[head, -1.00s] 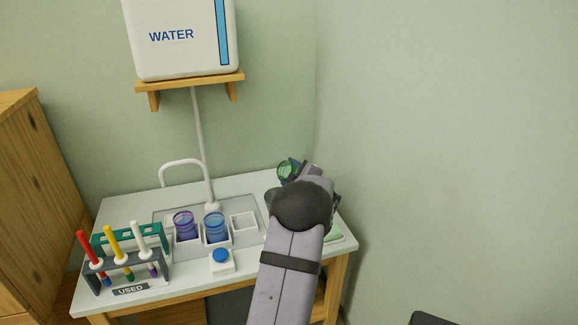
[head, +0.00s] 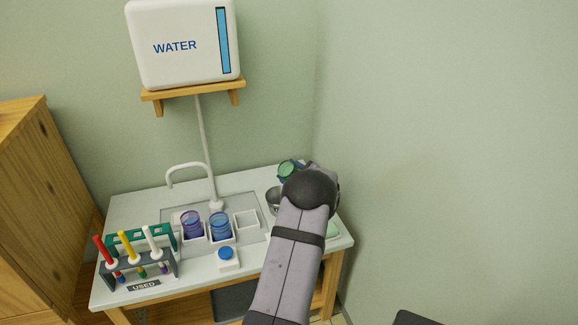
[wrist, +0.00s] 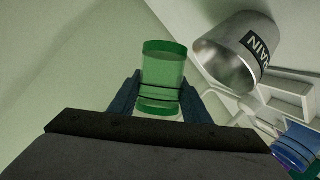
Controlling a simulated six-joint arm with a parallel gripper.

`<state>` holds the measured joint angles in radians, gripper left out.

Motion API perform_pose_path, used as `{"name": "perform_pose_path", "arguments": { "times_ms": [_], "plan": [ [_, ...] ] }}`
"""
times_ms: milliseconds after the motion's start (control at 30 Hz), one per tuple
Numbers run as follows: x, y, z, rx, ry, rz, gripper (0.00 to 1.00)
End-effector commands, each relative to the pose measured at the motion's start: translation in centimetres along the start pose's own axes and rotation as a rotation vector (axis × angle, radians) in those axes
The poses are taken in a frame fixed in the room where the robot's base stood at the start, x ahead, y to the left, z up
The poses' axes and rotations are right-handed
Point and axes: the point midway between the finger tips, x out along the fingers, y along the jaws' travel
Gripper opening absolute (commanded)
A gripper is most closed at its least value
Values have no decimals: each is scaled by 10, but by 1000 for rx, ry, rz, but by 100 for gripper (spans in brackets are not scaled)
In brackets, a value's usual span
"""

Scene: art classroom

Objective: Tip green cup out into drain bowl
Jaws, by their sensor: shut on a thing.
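The green cup (wrist: 163,72) is a clear green cylinder with darker green bands, held between the two fingers of my gripper (wrist: 160,98) in the wrist view. In the head view the cup (head: 288,169) shows above the back right of the table, tilted, with my gripper (head: 306,172) mostly hidden behind my arm. The drain bowl (wrist: 237,52) is a grey metal bowl with a DRAIN label, to the right of the cup and apart from it in the wrist view. In the head view the bowl (head: 274,201) is partly hidden by my arm. The cup's contents cannot be told.
Purple (head: 191,224) and blue (head: 220,227) cups stand in white holders, beside an empty holder (head: 246,222). A tap (head: 187,170) stands behind them. A brush rack (head: 140,262) marked USED is at the left. A wall bounds the table at the right.

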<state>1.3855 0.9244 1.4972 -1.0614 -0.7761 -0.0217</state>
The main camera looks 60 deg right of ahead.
Motion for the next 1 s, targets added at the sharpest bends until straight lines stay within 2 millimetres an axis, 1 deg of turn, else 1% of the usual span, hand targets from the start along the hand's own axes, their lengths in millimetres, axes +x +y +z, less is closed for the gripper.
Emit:
{"name": "perform_pose_path", "arguments": {
  "times_ms": [33, 667, 1000],
  "plan": [
    [-2, 3, -3, 12, 0, -6, 18],
    [-2, 2, -6, 202, 0, -85, 18],
    [-2, -3, -5, 368, 0, -153, 18]
  ]
}}
